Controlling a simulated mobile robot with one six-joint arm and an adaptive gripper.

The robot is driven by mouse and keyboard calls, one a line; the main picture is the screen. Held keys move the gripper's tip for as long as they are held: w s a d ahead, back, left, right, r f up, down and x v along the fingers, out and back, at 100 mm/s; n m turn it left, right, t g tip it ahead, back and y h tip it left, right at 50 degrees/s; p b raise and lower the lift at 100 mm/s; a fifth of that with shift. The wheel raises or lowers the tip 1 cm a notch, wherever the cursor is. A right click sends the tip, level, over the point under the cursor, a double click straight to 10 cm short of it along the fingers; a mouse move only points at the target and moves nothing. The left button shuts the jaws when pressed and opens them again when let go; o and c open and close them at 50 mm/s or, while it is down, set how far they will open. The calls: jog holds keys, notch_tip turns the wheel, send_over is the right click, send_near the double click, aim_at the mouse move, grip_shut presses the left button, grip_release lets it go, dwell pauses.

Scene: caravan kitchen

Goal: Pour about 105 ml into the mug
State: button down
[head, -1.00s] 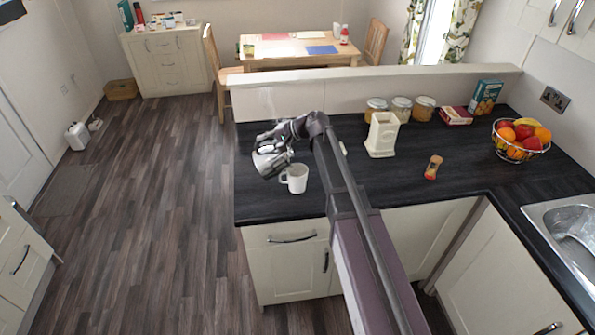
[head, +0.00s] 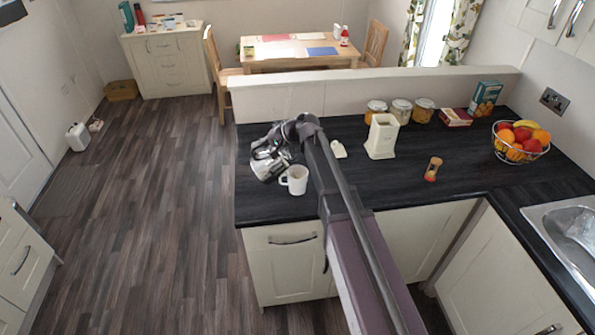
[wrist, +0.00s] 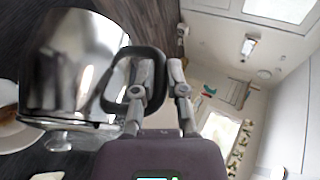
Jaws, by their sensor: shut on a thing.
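A shiny metal kettle (head: 268,164) with a black handle (wrist: 118,80) is tilted close beside the mug, on its left in the head view. The kettle body (wrist: 75,65) fills the upper left of the wrist view. My gripper (wrist: 163,68) is shut on the handle; in the head view my gripper (head: 283,136) is partly hidden by my arm. The white mug (head: 294,180) stands upright on the dark counter near its front left. In the wrist view the mug (wrist: 10,138) is cut off at the left edge, with something brown inside. No stream of liquid is clearly visible.
The dark counter (head: 390,175) holds a cream canister (head: 382,137), several jars (head: 401,111), a small timer-like item (head: 433,168) and a fruit basket (head: 520,142). A low partition (head: 300,98) stands behind. The counter's left edge is close to the kettle.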

aim_at(254, 162)
jog(key=shift+s+a+f+h, duration=0.15)
jog(key=shift+a+f+h, duration=0.6)
jog(key=shift+a, duration=0.15)
jog(key=shift+a+n+h, duration=0.2)
jog(key=shift+n+h, duration=0.05)
jog(key=shift+n, duration=0.05)
jog(key=shift+f, duration=0.2)
jog(key=shift+a, duration=0.1)
jog(key=shift+s+a+h+p, duration=0.15)
jog(key=shift+a+h+p, duration=0.3)
jog(key=shift+h+p, duration=0.15)
jog(key=a+f+h, duration=0.1)
jog(key=a+f+h+b, duration=0.1)
jog(key=f, duration=0.1)
jog(key=shift+s+a+n, duration=0.1)
jog(key=shift+s+n, duration=0.1)
jog(key=shift+n, duration=0.1)
jog(key=shift+a, duration=0.1)
